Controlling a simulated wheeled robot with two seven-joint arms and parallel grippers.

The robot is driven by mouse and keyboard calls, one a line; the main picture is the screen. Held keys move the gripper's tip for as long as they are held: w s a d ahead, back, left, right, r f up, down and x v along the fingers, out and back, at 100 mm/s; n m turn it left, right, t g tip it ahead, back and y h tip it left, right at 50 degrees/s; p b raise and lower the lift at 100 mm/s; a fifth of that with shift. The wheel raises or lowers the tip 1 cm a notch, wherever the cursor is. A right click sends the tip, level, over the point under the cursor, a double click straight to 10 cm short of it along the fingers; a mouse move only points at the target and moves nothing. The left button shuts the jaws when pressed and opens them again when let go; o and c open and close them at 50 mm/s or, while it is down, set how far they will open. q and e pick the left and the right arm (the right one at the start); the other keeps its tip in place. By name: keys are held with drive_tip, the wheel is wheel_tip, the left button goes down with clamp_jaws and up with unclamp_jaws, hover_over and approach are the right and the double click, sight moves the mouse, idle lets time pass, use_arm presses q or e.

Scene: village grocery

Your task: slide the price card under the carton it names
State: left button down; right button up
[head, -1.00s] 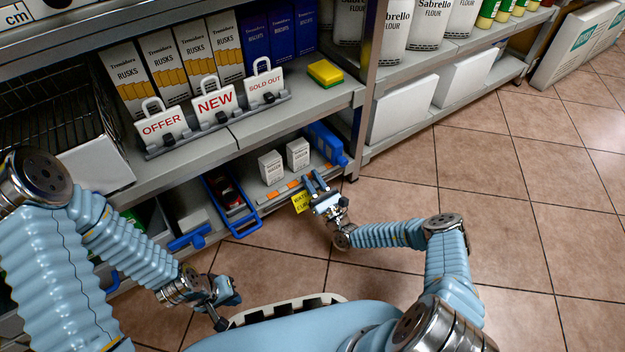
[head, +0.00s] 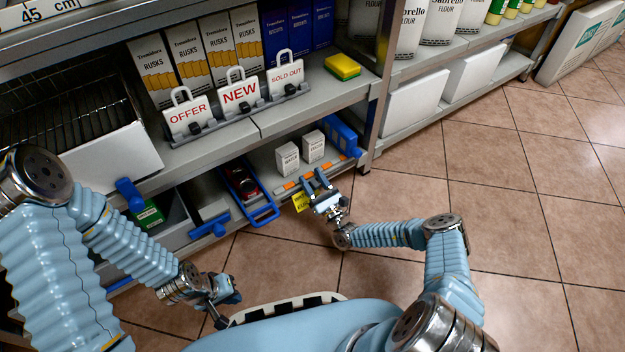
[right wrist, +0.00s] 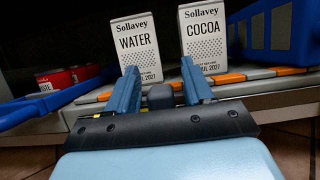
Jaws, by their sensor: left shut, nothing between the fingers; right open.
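The yellow price card (head: 300,202) shows in the head view at the lower shelf's front edge, just left of my right gripper (head: 316,182). Its lettering is too small to read now, and I cannot tell whether the gripper touches it. My right gripper is open, fingers pointing at the shelf. The white WATER carton (head: 287,159) and the white COCOA carton (head: 313,147) stand upright side by side on the lower shelf. In the right wrist view, the fingers (right wrist: 162,88) point between the WATER carton (right wrist: 141,45) and COCOA carton (right wrist: 203,38). My left gripper (head: 225,300) is shut and empty, low over the floor.
A blue crate (head: 343,137) stands right of the cartons. A blue-handled bin (head: 262,218) with red tins is left of them. Orange strips (right wrist: 230,78) line the shelf edge. The upper shelf (head: 225,145) overhangs at the left. The tiled floor (head: 480,210) at right is clear.

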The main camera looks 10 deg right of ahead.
drive_tip(key=p+v, duration=0.1)
drive_tip(key=v, duration=0.6)
drive_tip(key=shift+s+f, duration=0.15)
drive_tip(key=shift+s, duration=0.05)
drive_tip(key=shift+d, duration=0.1)
